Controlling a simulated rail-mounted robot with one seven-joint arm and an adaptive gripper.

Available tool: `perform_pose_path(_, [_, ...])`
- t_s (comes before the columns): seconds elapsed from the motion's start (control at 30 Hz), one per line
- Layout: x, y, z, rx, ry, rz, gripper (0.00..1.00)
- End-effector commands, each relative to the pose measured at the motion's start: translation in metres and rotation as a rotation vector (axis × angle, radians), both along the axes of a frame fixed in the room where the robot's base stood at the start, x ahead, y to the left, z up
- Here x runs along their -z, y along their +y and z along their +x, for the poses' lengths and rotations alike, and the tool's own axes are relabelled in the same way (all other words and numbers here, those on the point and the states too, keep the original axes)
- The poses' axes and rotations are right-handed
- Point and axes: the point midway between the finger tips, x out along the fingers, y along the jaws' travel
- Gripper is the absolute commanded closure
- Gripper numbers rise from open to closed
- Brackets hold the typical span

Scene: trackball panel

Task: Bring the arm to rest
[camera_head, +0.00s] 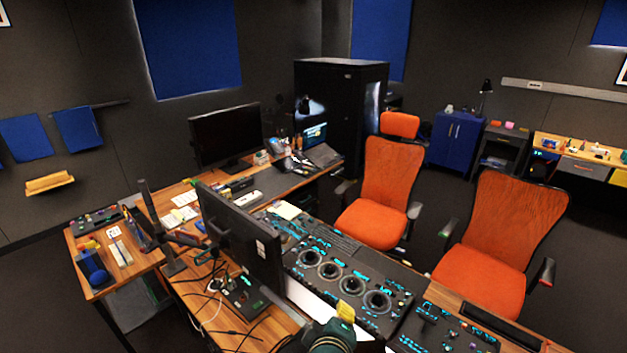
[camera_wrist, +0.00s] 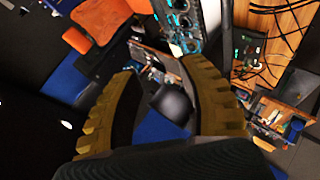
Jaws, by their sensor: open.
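My gripper (camera_head: 346,312) shows at the bottom of the head view as a small yellow tip above a dark green part of my arm, in front of the trackball panel (camera_head: 328,287). In the wrist view its two ribbed yellow fingers (camera_wrist: 158,70) stand wide apart, with nothing between them but distant background. The panel has a row of round trackball rings and cyan-lit keys. Part of it shows at the top of the wrist view (camera_wrist: 184,22), beyond the fingertips. I see no contact between gripper and panel, but the exact gap is hard to judge.
A black monitor (camera_head: 243,240) stands left of the panel, with loose cables (camera_head: 213,300) behind it. Another monitor (camera_head: 226,135) stands farther back. Two orange chairs (camera_head: 385,190) (camera_head: 500,235) are on the far side of the desk.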

Motion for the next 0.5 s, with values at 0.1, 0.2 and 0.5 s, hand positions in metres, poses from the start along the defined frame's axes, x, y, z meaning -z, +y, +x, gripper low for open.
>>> perform_pose_path(0.1, [-0.088, -0.017, -0.005, 0.045, -0.177, 0.088, 0.59])
perform_pose_path(0.2, [-0.162, -0.028, -0.02, 0.083, -0.36, 0.206, 0.59])
perform_pose_path(0.5, [-0.347, -0.03, -0.128, 0.054, -0.911, 0.729, 0.59])
